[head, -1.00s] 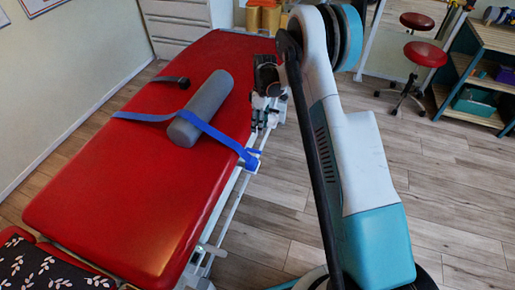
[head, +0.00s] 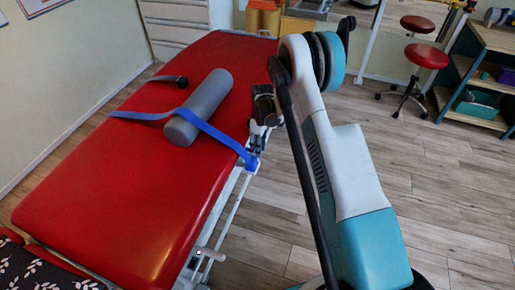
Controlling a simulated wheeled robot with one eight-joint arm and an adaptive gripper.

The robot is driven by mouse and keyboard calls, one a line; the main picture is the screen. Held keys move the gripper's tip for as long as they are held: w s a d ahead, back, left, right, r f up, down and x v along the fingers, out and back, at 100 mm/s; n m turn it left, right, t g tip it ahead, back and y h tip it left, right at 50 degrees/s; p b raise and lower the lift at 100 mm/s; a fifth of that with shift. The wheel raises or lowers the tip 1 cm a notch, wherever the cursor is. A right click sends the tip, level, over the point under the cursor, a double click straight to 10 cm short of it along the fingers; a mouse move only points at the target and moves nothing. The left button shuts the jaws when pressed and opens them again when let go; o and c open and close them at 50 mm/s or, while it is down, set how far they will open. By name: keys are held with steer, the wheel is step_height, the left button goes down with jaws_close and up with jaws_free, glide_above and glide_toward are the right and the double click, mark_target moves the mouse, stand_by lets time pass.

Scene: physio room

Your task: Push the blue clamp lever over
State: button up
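A blue clamp (head: 251,164) sits on the right edge of the red treatment table (head: 100,200), at the end of a blue strap (head: 217,136). Its lever is too small to tell apart from the clamp body. The strap runs over a grey roller (head: 199,107) lying on the table. My gripper (head: 256,143) hangs beside the table edge, just above and very close to the clamp. Its fingers are small and dark, so I cannot tell whether they are open or touch the clamp.
A white side rail (head: 228,215) runs along the table below the clamp. A red stool (head: 426,56) and a wooden shelf (head: 480,65) stand at the back right. The wood floor right of my arm is clear.

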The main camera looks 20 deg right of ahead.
jaws_close()
steer(key=shift+w, duration=0.1)
steer(key=shift+w+d+n, duration=0.15)
steer(key=shift+w+n, duration=0.2)
steer(key=shift+n, duration=0.4)
steer(key=shift+w+d+n, duration=0.15)
steer(key=shift+w+n, duration=0.15)
steer(key=shift+n, duration=0.45)
